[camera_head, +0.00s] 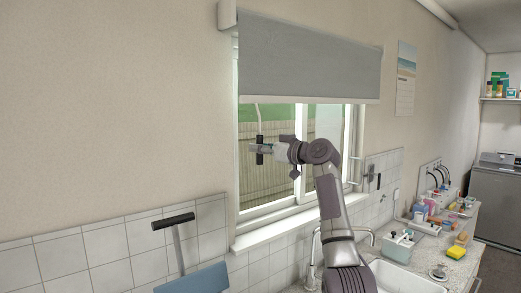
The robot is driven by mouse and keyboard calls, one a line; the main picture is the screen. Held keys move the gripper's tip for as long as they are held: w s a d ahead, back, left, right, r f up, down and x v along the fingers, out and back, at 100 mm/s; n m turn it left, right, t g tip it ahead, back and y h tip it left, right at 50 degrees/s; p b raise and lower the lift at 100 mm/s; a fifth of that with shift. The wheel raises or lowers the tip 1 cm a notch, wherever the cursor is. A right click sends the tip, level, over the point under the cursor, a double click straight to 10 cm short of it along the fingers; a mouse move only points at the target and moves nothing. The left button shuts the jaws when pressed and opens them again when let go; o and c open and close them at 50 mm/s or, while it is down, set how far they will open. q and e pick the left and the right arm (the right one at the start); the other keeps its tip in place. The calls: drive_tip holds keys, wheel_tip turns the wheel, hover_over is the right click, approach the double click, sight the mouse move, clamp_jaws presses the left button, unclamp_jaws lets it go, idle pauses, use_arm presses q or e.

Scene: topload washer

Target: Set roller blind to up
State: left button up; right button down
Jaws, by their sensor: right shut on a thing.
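The grey roller blind (308,62) hangs from the top of the window and covers its upper part. Its pale bottom edge is level, and the lower panes are bare. A thin white pull cord (259,118) hangs below the blind near its left side. My right gripper (260,149) is in front of the window, below the blind, shut on the cord; its fingers hide part of the cord. My left gripper is not in view.
A white sill (262,237) runs under the window. A sink (400,279) with a tap and a cluttered counter lie below right. A dark handle (173,221) on a grey stem stands at lower left above a blue panel (195,281). The left wall is clear.

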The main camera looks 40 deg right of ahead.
drive_tip(key=shift+s+d+r, duration=0.15)
drive_tip(key=shift+s+r, duration=0.05)
drive_tip(key=shift+r, duration=0.35)
drive_tip(key=c, duration=1)
unclamp_jaws()
drive_tip(key=shift+w+f, duration=0.1)
drive_tip(key=shift+w, duration=0.05)
drive_tip(key=shift+f, duration=0.15)
drive_tip(key=s, duration=1.2)
drive_tip(key=shift+d, duration=0.4)
